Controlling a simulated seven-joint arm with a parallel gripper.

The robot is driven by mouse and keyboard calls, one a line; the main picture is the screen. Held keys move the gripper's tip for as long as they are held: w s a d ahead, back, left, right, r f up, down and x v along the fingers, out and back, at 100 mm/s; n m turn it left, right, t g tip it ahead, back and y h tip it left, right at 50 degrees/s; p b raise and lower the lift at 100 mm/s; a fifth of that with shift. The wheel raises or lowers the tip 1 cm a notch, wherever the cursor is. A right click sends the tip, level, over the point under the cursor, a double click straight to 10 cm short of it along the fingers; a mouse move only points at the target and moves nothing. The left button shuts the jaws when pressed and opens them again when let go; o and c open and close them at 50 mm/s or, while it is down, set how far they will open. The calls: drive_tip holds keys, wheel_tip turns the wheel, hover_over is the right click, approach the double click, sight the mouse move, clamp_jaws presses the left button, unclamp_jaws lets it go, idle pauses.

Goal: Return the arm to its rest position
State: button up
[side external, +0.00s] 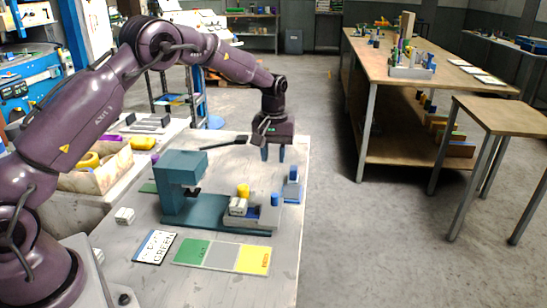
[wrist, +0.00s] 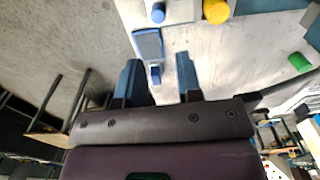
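My gripper (side external: 273,154) is raised above the far part of the grey worktable (side external: 270,284), with its two blue fingers apart and nothing between them. The wrist view also shows the fingers (wrist: 160,82) spread. The teal press (side external: 185,172) stands on the table to the left of my gripper. My arm is stretched out over the table from the left.
A printed card (side external: 157,246) and a green, grey and yellow mat (side external: 222,256) lie in front. A bin (side external: 95,177) stands left. Open floor lies right.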

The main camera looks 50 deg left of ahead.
drive_tip(key=s+d+r+m+t, duration=0.2)
drive_tip(key=s+r, duration=0.4)
drive_tip(key=s, duration=0.4)
drive_tip(key=s+d+r+m+t, duration=0.1)
drive_tip(key=s+d+r+m, duration=0.3)
drive_tip(key=s, duration=0.7)
drive_tip(key=s+d+r+m+t, duration=0.2)
drive_tip(key=s+d+r+m, duration=0.1)
drive_tip(key=s+r, duration=0.5)
drive_tip(key=shift+s+d+r+t, duration=0.35)
drive_tip(key=shift+s+d, duration=0.4)
drive_tip(key=shift+s, duration=0.45)
